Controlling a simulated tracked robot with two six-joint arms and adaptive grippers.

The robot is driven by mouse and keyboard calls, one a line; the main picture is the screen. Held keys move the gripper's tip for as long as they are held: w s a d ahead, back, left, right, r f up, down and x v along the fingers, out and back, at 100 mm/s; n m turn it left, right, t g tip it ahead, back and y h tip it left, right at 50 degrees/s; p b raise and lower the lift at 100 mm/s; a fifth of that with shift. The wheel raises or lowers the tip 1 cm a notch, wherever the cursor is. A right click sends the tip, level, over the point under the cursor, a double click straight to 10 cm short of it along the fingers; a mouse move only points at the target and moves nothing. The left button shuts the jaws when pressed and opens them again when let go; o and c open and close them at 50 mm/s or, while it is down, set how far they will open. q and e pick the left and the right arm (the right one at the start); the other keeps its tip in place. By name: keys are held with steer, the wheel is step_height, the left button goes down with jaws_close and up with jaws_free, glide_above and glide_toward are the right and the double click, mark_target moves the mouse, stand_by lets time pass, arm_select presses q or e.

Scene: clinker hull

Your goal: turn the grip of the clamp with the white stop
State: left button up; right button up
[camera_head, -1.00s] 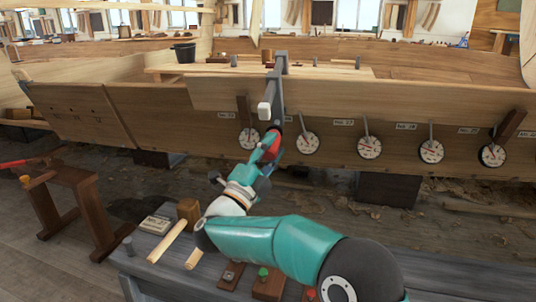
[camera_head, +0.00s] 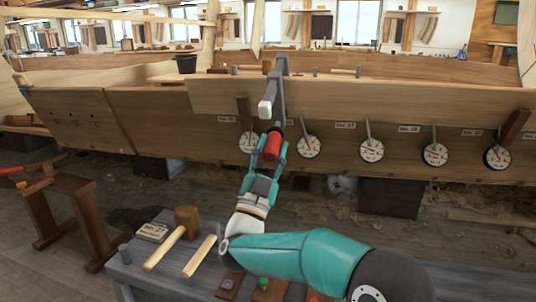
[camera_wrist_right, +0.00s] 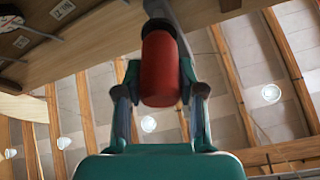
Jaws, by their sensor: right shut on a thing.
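The clamp (camera_head: 279,97) is a grey bar hanging over the top edge of the wooden hull. Its white stop (camera_head: 264,108) sits in front of the bar. Its red grip (camera_head: 272,147) hangs below the stop, and it also shows in the right wrist view (camera_wrist_right: 160,70). My right gripper (camera_head: 272,140) reaches up from below, with one finger on each side of the red grip, and is shut on it. In the right wrist view its fingers (camera_wrist_right: 160,82) flank the grip. My left gripper is not in view.
Round dials (camera_head: 372,150) with levers and number labels line the hull near the grip. A bench (camera_head: 185,279) below holds a mallet (camera_head: 186,217), a wooden block and coloured buttons. A brown trestle (camera_head: 75,200) stands at left.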

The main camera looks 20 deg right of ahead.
steer(key=shift+w+f+n+t+y, duration=0.15)
steer(key=shift+n+t+y, duration=0.1)
steer(key=shift+n, duration=0.3)
steer(key=shift+f+n+t+y, duration=0.15)
steer(key=shift+n+y, duration=0.1)
steer(key=shift+n, duration=0.3)
steer(key=o, duration=1)
steer(key=shift+w, duration=0.1)
steer(key=shift+o, duration=0.7)
steer(key=shift+r, duration=0.1)
steer(key=v, duration=1.2)
